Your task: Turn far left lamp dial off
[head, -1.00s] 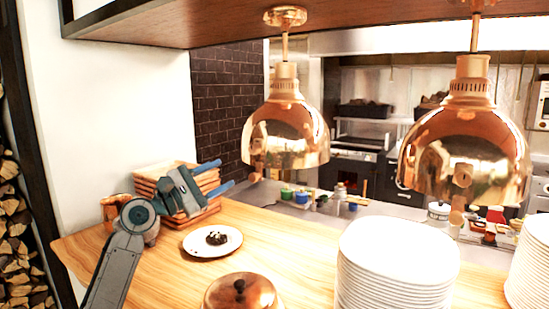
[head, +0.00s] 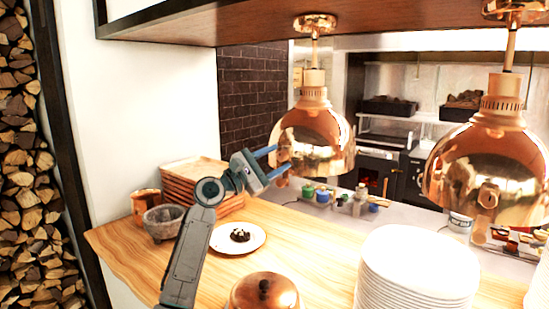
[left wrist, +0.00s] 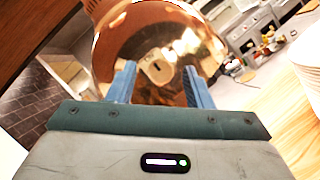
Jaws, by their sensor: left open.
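The left copper heat lamp (head: 318,128) hangs over the counter's back edge. It also fills the top of the left wrist view (left wrist: 150,28). Its small copper dial (left wrist: 158,70) appears between my finger tips in that view. In the head view the dial is largely hidden by the fingers. My left gripper (head: 283,160) is open, with its blue fingers pointing right at the lower left side of the shade. I cannot tell whether the fingers touch the dial or shade. My right gripper is not in view.
A second copper lamp (head: 490,165) hangs at right. On the wooden counter (head: 125,255) are stacked trays (head: 190,180), a grey bowl (head: 163,222), a dessert plate (head: 238,248), a copper dome (head: 263,292) and stacked white plates (head: 418,265). A wooden shelf (head: 240,22) runs above.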

